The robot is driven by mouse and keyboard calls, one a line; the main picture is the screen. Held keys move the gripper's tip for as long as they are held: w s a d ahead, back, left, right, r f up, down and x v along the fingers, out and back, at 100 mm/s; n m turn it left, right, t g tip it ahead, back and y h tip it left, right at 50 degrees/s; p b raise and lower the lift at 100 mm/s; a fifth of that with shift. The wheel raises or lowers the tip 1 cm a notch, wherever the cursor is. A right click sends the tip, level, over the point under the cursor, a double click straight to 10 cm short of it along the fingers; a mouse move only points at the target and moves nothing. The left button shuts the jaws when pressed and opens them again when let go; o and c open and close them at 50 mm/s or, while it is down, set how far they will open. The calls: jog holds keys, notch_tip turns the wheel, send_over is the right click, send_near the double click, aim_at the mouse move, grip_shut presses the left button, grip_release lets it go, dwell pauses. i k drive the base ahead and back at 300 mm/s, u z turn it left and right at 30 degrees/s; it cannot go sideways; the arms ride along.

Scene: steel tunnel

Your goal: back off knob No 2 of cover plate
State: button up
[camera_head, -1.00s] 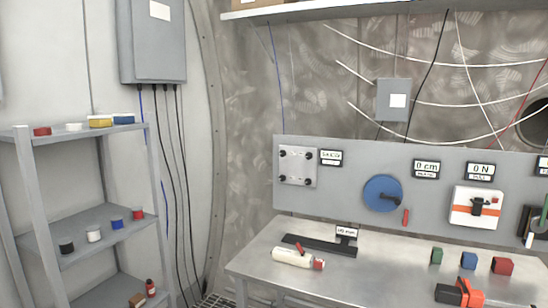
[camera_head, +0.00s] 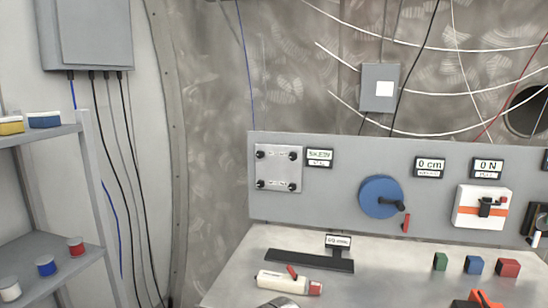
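The cover plate (camera_head: 278,170) is a light grey square on the left end of the grey wall panel. It has a black knob at each corner: upper left (camera_head: 261,155), upper right (camera_head: 294,156), lower left (camera_head: 261,184) and lower right (camera_head: 294,185). Small marks beside the knobs are too small to read, so I cannot tell which is No 2. The plate lies flat on the panel. A grey rounded shape (camera_head: 280,303) at the bottom edge may be part of my arm; nothing touches the plate.
A small display (camera_head: 319,157) is right of the plate. A blue handwheel (camera_head: 380,197) and white-orange box (camera_head: 482,207) are farther right. The bench (camera_head: 390,270) below carries a cream cylinder (camera_head: 284,281), dark bar (camera_head: 308,261) and coloured blocks. Shelves (camera_head: 45,250) stand left.

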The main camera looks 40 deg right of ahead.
aim_at(293, 156)
jog(key=z, duration=0.1)
jog(key=i, duration=1.25)
jog(key=z, duration=0.2)
